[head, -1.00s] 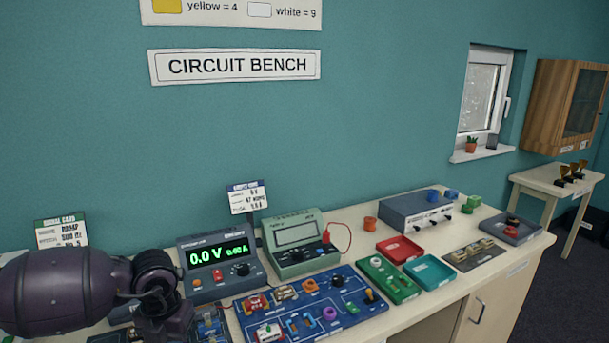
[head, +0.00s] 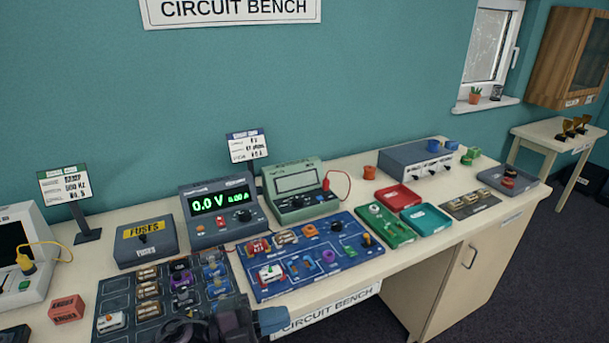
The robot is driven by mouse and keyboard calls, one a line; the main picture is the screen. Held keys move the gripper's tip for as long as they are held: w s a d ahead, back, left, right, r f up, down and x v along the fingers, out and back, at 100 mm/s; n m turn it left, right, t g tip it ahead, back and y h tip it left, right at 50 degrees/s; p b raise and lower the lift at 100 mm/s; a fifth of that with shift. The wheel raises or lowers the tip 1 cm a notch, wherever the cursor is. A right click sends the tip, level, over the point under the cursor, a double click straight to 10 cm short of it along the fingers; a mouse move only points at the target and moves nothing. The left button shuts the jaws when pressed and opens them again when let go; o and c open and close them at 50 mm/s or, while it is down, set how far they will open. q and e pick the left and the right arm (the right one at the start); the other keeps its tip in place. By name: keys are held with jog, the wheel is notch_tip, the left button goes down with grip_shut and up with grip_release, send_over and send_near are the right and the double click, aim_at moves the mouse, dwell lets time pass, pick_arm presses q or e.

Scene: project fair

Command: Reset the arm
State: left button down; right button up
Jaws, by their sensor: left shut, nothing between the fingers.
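My left gripper (head: 235,325) shows only in part at the bottom edge of the head view, as dark purple and black parts in front of the dark component board (head: 118,290). It is shut and empty. Most of my left arm is below the picture. My right gripper is not in view.
The bench holds a power supply (head: 218,208) reading 0.0 V, a green meter (head: 297,190), a fuses box (head: 145,243), a blue circuit board (head: 345,258), a red tray (head: 398,197), a teal tray (head: 426,219) and a red block (head: 66,309).

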pick_arm(q)
jog(key=s+a+f+n+t+y, duration=0.1)
jog(key=a+f+n+t+y, duration=0.45)
jog(key=a+n+y, duration=0.45)
jog(key=s+a+f+n+t+y, duration=0.2)
jog(key=a+f+n+t+y, duration=0.4)
jog(key=n, duration=0.6)
jog(key=s+a+f+n+g+y, duration=0.2)
jog(key=s+a+f+n+g, duration=0.2)
jog(key=s+a+f, duration=0.3)
notch_tip(320, 180, down, 2)
jog(key=shift+s+n+g+y, duration=0.3)
jog(key=shift+s+g, duration=0.15)
jog(key=shift+s, duration=0.2)
